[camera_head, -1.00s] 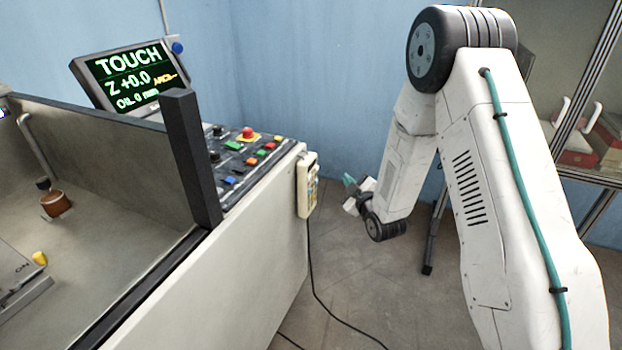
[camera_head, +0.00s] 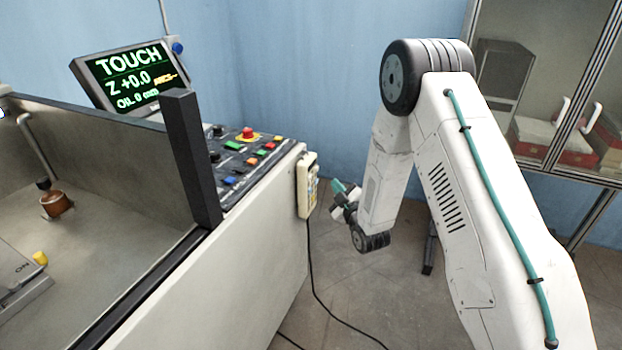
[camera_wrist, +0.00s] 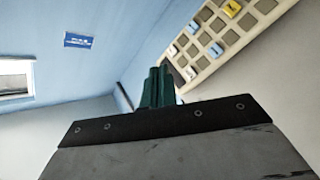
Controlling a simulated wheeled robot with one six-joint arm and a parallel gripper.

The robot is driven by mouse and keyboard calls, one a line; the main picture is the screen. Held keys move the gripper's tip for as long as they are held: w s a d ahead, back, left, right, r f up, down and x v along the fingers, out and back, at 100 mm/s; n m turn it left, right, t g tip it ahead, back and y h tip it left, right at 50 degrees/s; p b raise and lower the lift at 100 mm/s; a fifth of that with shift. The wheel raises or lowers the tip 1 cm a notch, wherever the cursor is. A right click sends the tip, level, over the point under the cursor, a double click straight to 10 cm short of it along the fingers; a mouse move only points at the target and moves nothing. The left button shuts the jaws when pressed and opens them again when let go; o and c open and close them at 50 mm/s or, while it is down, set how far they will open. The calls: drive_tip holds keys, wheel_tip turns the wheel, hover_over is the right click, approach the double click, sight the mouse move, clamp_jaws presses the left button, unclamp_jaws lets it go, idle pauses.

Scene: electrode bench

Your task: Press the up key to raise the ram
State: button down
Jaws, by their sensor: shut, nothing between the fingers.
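A cream hand pendant (camera_head: 307,186) hangs on the end wall of the machine. The key markings are too small to read, so I cannot tell which is the up key. My gripper (camera_wrist: 158,72) has its green fingers together and empty, close to the pendant's lower left corner. In the head view my gripper (camera_head: 338,188) is just right of the pendant. Contact cannot be told.
A screen (camera_head: 126,77) reads TOUCH, Z +0.0. A control panel (camera_head: 243,158) with coloured buttons and a red knob lies on the machine top. A black cable (camera_head: 312,270) runs from the pendant to the floor. A cabinet (camera_head: 545,90) stands at the right back.

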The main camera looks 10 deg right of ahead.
sight(310, 177)
drive_tip(key=shift+w+a, duration=0.75)
drive_tip(key=shift+a, duration=0.3)
drive_tip(key=shift+w+a, duration=0.75)
drive_tip(key=shift+a, duration=0.3)
idle(0.5)
drive_tip(key=shift+w+a, duration=0.25)
drive_tip(key=shift+a, duration=0.1)
